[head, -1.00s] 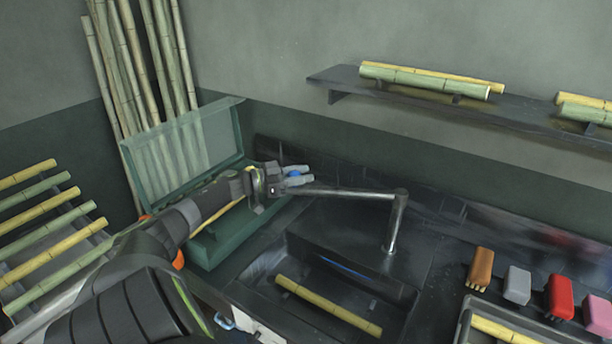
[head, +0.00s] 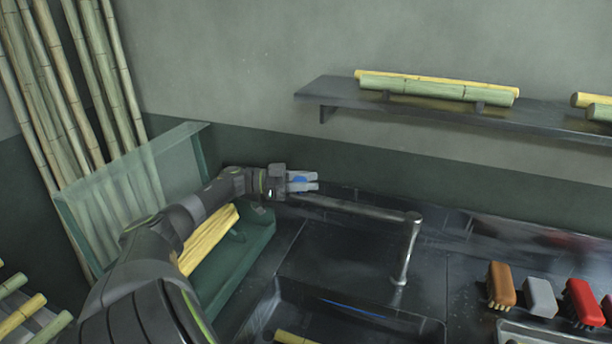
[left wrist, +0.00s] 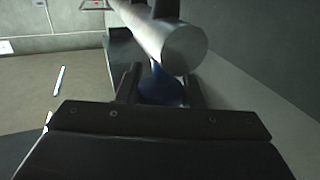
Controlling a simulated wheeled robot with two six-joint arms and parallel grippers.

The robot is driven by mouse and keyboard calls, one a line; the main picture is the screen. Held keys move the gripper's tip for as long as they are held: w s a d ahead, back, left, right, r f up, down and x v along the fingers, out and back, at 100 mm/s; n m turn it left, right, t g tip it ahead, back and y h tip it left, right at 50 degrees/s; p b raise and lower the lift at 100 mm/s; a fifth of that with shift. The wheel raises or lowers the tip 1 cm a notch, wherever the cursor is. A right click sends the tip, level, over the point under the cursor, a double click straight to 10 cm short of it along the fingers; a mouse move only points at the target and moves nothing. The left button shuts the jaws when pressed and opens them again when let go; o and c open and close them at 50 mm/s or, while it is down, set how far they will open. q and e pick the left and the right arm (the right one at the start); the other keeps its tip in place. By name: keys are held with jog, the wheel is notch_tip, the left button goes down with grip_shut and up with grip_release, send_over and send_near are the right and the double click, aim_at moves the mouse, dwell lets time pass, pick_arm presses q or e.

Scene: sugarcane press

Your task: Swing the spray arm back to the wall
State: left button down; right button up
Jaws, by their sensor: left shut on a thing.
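The spray arm (head: 360,208) is a grey metal pipe on an upright post (head: 408,250) behind the sink. It reaches left from the post, close along the dark back wall. My left gripper (head: 303,181) is at its far left end, shut on the blue grip (head: 299,181) there. The left wrist view shows the blue grip (left wrist: 162,86) between the fingers, below the pipe's round pale end (left wrist: 185,48). Whether the pipe touches the wall cannot be told. My right gripper is not in view.
A green bin (head: 245,262) with a clear raised lid holds yellow cane under my left arm. The sink (head: 262,308) lies in front. Brushes, including an orange one (head: 501,284), stand at right. A shelf (head: 335,96) with cane is above; tall canes lean at left.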

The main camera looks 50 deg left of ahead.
pick_arm(q)
jog(key=shift+a+r, duration=0.1)
dwell(0.3)
jog(key=c, duration=1.2)
grip_release()
jog(key=shift+w, duration=0.15)
jog(key=shift+o, duration=1.2)
jog(key=shift+w+f, duration=0.15)
jog(key=shift+f, duration=0.05)
jog(key=shift+s+a, duration=0.1)
jog(key=shift+s, duration=0.1)
jog(key=b+v, duration=0.5)
jog(key=v, duration=1.2)
